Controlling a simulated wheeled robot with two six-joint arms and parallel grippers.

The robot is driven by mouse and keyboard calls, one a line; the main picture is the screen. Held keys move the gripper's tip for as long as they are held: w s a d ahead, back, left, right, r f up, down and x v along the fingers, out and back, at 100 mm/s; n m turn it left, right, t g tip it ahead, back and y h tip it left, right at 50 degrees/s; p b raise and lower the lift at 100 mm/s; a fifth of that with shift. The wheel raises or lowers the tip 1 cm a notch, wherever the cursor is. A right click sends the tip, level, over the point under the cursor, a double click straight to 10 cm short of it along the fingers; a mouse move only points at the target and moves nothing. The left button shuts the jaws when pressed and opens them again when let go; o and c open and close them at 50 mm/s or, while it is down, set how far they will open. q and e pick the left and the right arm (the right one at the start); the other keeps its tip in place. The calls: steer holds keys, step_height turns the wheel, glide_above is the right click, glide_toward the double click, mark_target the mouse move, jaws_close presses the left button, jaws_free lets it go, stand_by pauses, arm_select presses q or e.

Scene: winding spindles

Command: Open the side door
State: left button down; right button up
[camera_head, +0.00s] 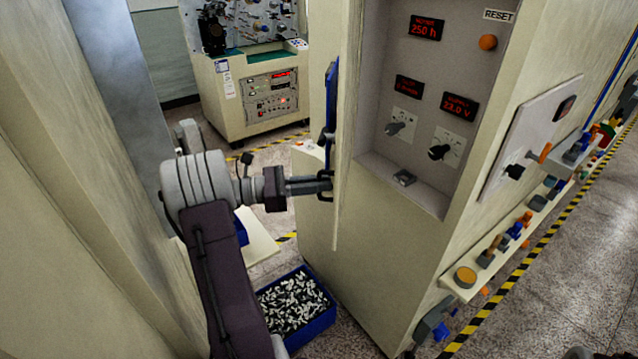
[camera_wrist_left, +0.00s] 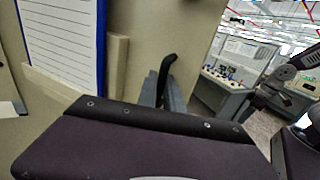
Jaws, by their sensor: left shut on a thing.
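The side door (camera_head: 347,90) is a cream panel on the left side of the machine cabinet, seen almost edge-on in the head view. Its face fills the upper left of the wrist view (camera_wrist_left: 145,45), with a lined sheet on a blue board (camera_wrist_left: 62,40). A dark handle (camera_wrist_left: 168,68) sticks out from the door. My left gripper (camera_head: 322,186) is shut on the handle, whose grip is partly hidden by the fingers. In the head view the door stands out beyond the recessed control panel; how far it is open is hard to tell. My right gripper is not in view.
The control panel (camera_head: 425,185) has red displays and knobs. A blue bin of small pieces (camera_head: 318,322) stands on the floor below my left arm. A cream wall (camera_head: 60,200) rises close on the left. Another machine (camera_head: 250,95) stands behind, with floor between.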

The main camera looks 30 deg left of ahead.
arm_select(q)
steer(key=c, duration=1.5)
jaws_free()
steer(key=b+v, duration=0.2)
steer(key=v, duration=0.7)
steer(key=shift+b, duration=0.3)
